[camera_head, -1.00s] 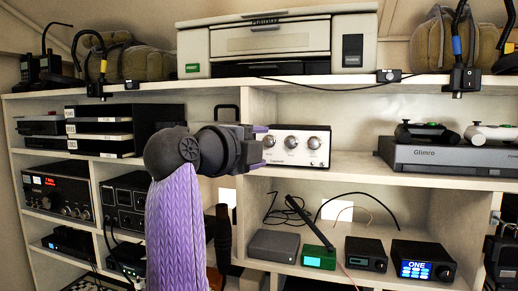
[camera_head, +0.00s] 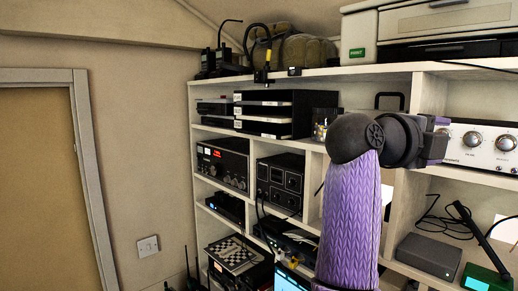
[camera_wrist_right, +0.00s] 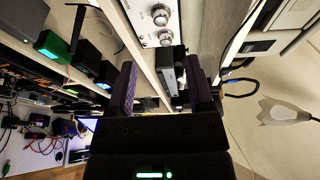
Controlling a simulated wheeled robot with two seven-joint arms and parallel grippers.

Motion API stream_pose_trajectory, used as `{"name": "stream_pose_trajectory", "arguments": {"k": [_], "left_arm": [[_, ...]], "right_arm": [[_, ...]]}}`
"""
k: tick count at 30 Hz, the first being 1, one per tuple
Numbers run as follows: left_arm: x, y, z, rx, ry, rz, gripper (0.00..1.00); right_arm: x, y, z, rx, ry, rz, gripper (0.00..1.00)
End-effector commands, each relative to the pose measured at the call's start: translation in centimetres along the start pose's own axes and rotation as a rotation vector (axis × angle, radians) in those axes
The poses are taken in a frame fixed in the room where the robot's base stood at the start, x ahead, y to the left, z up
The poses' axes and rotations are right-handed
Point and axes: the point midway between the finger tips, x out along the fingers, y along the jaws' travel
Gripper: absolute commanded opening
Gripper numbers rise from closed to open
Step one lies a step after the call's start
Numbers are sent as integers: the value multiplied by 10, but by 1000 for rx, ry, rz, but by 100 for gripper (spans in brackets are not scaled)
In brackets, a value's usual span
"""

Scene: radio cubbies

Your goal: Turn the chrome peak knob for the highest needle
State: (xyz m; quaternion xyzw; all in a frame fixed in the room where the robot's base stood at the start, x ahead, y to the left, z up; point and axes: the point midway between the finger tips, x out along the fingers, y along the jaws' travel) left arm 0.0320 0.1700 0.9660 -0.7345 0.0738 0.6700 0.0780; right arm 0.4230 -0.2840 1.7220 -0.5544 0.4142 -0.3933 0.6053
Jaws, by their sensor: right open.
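A silver-faced box (camera_head: 488,155) with chrome knobs (camera_head: 505,142) stands on the shelf at the right edge of the head view, partly cut off. Its knobs also show in the right wrist view (camera_wrist_right: 160,15). My right gripper (camera_head: 440,143) is at the box's left end in the head view and covers part of it. In the wrist view its two fingers (camera_wrist_right: 162,72) are apart, with nothing clearly held between them. Which knob is the peak knob cannot be read. No needle can be made out. My left gripper is not in view.
A black radio with a red display (camera_head: 222,165) and a black unit with dials (camera_head: 280,182) sit in the left cubbies. Shelf dividers stand close around my right arm. A grey box (camera_head: 428,256) and a green device (camera_head: 484,280) are below.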

Motion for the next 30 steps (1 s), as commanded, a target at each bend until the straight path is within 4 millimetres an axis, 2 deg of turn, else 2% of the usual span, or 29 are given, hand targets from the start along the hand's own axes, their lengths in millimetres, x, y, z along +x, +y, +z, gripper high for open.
{"name": "stream_pose_trajectory", "arguments": {"k": [2,4,5,6,9,12,13,15,17,24,30], "left_arm": [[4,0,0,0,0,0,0],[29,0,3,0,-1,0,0],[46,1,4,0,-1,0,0],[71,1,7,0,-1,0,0],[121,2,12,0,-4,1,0],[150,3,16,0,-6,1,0],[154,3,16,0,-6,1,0],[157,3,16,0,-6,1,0],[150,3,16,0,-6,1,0],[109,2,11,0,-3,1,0],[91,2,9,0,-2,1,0]], "right_arm": [[1,3,0,21,-8,-2,67],[6,20,0,173,-67,-14,67],[9,30,-1,291,-111,-22,67],[14,43,-3,483,-185,-35,67],[19,60,-13,985,-377,-55,67],[19,62,-29,1371,-533,-62,67],[19,61,-34,1451,-566,-62,67],[19,56,-40,1569,-618,-60,67],[22,47,-40,1605,-635,-60,67],[68,14,-21,1601,-631,-56,67],[96,4,-10,1601,-632,-57,67]]}}
